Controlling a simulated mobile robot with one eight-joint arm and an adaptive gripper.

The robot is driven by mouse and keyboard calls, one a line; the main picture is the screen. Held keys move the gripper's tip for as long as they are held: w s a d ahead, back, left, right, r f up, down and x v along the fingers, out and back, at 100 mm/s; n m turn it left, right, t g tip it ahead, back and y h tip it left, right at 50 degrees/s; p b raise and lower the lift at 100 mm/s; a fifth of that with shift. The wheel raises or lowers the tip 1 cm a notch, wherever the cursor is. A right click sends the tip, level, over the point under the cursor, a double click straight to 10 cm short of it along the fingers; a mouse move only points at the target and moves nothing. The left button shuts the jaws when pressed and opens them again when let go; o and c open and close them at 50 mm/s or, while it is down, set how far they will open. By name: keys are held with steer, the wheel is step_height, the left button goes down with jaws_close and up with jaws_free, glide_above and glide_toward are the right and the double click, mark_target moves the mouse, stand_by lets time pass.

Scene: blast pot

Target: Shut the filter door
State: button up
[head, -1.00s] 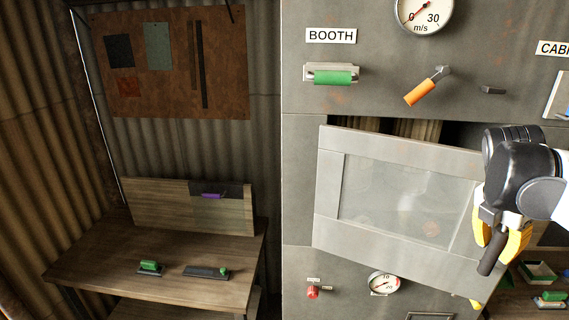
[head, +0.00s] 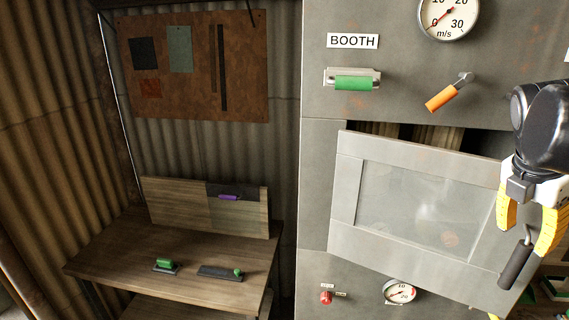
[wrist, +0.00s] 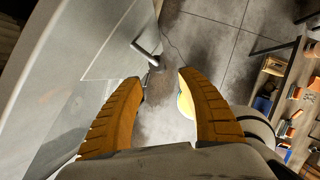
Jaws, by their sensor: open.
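The door (head: 385,148) is a grey framed panel with a cloudy window, on the grey cabinet front. It stands ajar, with a dark gap along its top edge. Its handle (head: 517,266), a dark grip on a thin metal bracket, sits at its right side. The handle also shows in the wrist view (wrist: 146,50). My gripper (head: 525,235) is open, its yellow fingers by the upper end of the handle. In the wrist view my gripper (wrist: 160,80) has nothing clasped, and the handle lies just beyond the fingertips, nearer the left one.
Above the door are a green-gripped handle (head: 353,82) under a BOOTH label, an orange lever (head: 441,96) and a gauge (head: 448,14). A red valve (head: 326,297) and small gauge (head: 400,291) sit below. A wooden bench (head: 130,250) stands left. Open floor (wrist: 205,50) shows beyond the fingers.

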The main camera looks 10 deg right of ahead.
steer(key=shift+v, duration=1.8)
steer(key=w+a+f+m+t+y+b, duration=0.1)
steer(key=a+f+m+b, duration=0.5)
steer(key=f, duration=1)
steer(key=w+a+f+m+t+y+b, duration=0.1)
steer(key=a+f+m+t+b, duration=0.2)
steer(key=a+f+b, duration=1)
steer(key=a+f+m+t+y+b, duration=0.2)
steer(key=a+f+m+b, duration=0.7)
steer(key=f, duration=1.1)
steer(key=m+b, duration=0.1)
steer(key=b, duration=0.3)
steer(key=shift+w+a+f, duration=0.25)
steer(key=shift+w+f, duration=0.1)
steer(key=shift+w, duration=0.05)
steer(key=shift+a+f+m+b, duration=0.15)
steer(key=shift+f+m+b, duration=0.05)
steer(key=shift+m+b, duration=0.1)
steer(key=c, duration=0.5)
steer(key=shift+t, duration=0.3)
jaws_close()
